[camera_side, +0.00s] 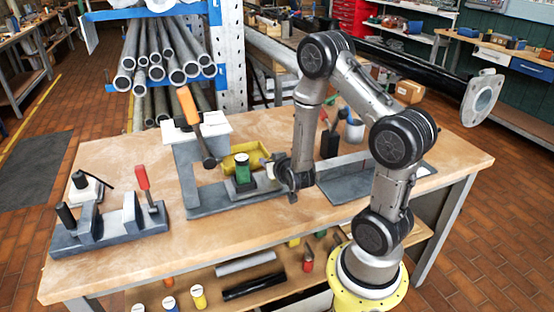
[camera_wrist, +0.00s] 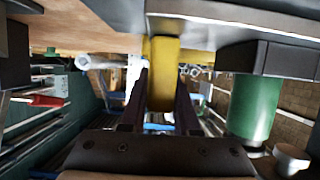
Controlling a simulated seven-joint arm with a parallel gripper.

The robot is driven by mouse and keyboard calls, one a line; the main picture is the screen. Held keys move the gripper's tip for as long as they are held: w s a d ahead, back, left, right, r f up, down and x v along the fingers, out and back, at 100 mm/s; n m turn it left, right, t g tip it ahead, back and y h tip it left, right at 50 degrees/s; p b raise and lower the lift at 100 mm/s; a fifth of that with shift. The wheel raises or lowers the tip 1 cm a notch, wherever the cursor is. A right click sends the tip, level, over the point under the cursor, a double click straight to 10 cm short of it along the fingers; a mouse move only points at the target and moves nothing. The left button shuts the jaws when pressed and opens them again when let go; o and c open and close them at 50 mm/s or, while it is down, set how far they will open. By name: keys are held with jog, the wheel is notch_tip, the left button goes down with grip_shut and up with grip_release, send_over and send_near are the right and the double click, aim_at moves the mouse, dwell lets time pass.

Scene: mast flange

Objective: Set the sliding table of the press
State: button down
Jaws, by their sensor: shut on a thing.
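The press (camera_side: 186,168) stands on the bench, a grey frame with a raised lever with an orange grip (camera_side: 188,105). A green cylinder (camera_side: 242,168) stands upright on a dark block (camera_side: 241,187) at the press base. A yellow part (camera_side: 236,158) is just behind it. My gripper (camera_side: 271,168) is low, right of the green cylinder. In the wrist view, which looks upside down, my fingers (camera_wrist: 161,105) are on either side of a yellow piece (camera_wrist: 163,70). The green cylinder (camera_wrist: 251,105) is beside them, apart from the fingers. Which part is the sliding table I cannot tell.
A grey fixture with a red-handled tool (camera_side: 143,178) stands at the bench's left. A grey angled plate (camera_side: 345,185) lies right of my gripper. A rack of pipes (camera_side: 165,55) is behind. The bench front (camera_side: 200,245) is clear.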

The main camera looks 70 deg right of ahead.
aim_at(246, 166)
jog(key=shift+w+a, duration=2.6)
jog(key=shift+w, duration=0.1)
jog(key=c, duration=0.7)
grip_release()
jog(key=shift+o, duration=0.3)
jog(key=shift+s, duration=0.1)
jog(key=v, duration=1.3)
jog(key=shift+s+a, duration=0.3)
